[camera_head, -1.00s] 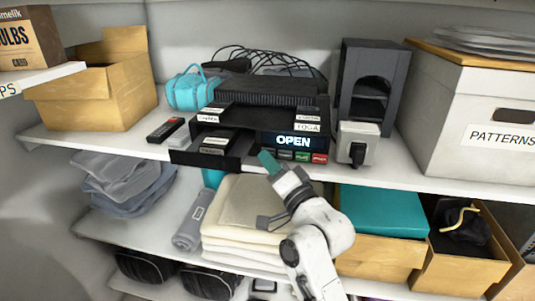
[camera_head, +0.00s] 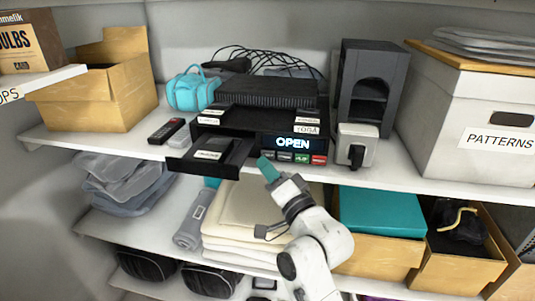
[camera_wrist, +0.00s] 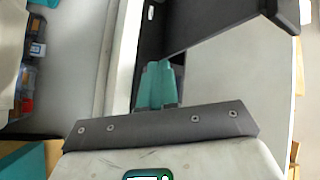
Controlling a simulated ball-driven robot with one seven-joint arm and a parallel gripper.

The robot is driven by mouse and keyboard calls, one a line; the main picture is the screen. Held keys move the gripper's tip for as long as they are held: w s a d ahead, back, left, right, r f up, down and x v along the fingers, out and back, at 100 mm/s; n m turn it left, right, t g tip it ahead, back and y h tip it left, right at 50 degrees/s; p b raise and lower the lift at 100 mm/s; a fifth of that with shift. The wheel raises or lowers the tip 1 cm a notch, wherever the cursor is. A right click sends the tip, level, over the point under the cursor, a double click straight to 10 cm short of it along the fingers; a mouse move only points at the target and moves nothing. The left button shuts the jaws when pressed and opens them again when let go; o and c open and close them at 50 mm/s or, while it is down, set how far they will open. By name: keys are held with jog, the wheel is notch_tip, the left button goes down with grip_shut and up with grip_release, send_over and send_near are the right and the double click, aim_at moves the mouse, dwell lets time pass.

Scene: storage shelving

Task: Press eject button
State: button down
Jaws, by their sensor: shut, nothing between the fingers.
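A black player (camera_head: 265,121) on the upper shelf shows "OPEN" on its lit display (camera_head: 293,142). A row of small buttons lies under the display, with a green button (camera_head: 302,158) and a red button (camera_head: 319,160) at its right end. At the player's left, a black tray (camera_head: 183,165) sticks out with a labelled cassette (camera_head: 217,150) in it. My gripper (camera_head: 264,163) is shut and empty, its teal fingertips just in front of the left end of the button row. I cannot tell whether they touch. The shut fingers also show in the wrist view (camera_wrist: 157,76), beside a dark panel.
A remote (camera_head: 166,131) and a teal bag (camera_head: 192,90) lie left of the player. A white plug-like device (camera_head: 357,145) and a dark tower (camera_head: 369,82) stand right. Folded towels (camera_head: 235,222) and a teal-topped box (camera_head: 379,216) fill the shelf below.

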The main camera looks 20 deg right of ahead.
jog(key=s+a+p, duration=0.1)
jog(key=s+p, duration=0.1)
jog(key=s+a+p, duration=0.1)
jog(key=p, duration=0.1)
jog(key=shift+s+a, duration=0.35)
jog(key=shift+s, duration=0.05)
dwell(0.6)
jog(key=s+d+f+n+g+h, duration=0.1)
jog(key=s+d+f+n+g, duration=0.15)
jog(key=s+f+g, duration=0.5)
jog(key=s+d+f+n+g, duration=0.25)
jog(key=s+f, duration=0.25)
jog(key=f, duration=0.6)
jog(key=s+d+f+n+g+h, duration=0.1)
jog(key=s+f+g, duration=0.3)
jog(key=s, duration=0.8)
jog(key=s+d+f+n+g+h, duration=0.1)
jog(key=s+g, duration=0.4)
jog(key=s, duration=0.6)
notch_tip(320, 180, down, 3)
jog(key=shift+s+d+r+n, duration=0.15)
jog(key=shift+s+d+n, duration=0.2)
jog(key=shift+d+n, duration=0.6)
